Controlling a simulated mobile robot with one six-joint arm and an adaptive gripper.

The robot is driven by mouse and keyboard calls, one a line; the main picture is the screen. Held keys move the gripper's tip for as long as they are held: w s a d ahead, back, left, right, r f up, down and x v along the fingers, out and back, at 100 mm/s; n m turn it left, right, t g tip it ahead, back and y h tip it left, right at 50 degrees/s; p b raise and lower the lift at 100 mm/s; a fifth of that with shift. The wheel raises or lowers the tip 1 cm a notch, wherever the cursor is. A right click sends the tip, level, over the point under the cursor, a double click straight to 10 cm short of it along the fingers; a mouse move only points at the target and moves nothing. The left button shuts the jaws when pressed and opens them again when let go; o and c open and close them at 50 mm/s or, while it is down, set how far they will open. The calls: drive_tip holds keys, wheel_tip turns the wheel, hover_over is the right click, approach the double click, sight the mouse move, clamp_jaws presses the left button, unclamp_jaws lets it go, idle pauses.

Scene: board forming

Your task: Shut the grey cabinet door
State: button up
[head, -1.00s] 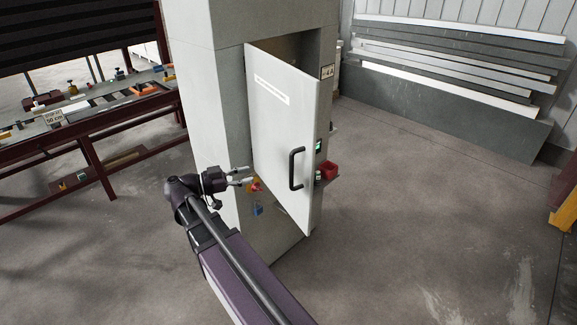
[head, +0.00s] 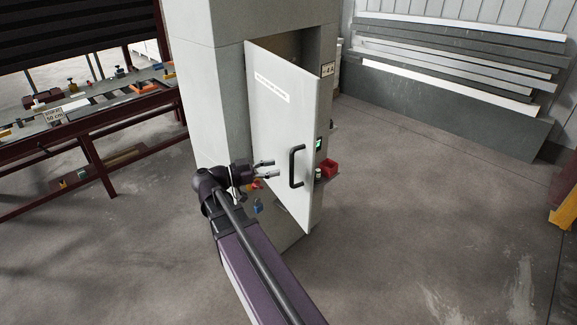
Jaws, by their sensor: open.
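The grey cabinet door (head: 275,130) stands ajar, with a dark gap showing along its top edge. It carries a white label strip and a black handle (head: 296,167) near its right edge. The grey cabinet (head: 213,95) rises behind it. My gripper (head: 272,169) is open and empty. It is in front of the lower part of the door in the picture, left of the handle. I cannot tell whether its fingers touch the door.
A red bin (head: 329,168) sits on a small shelf at the cabinet's right side. A padlock-like blue item (head: 257,207) shows below my gripper. A dark red-framed bench (head: 95,120) stands left. Stacked boards (head: 455,60) lie back right.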

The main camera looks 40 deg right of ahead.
hover_over(292, 186)
drive_tip(key=shift+w+d, duration=0.25)
idle(0.5)
clamp_jaws()
drive_tip(key=shift+s+d, duration=0.1)
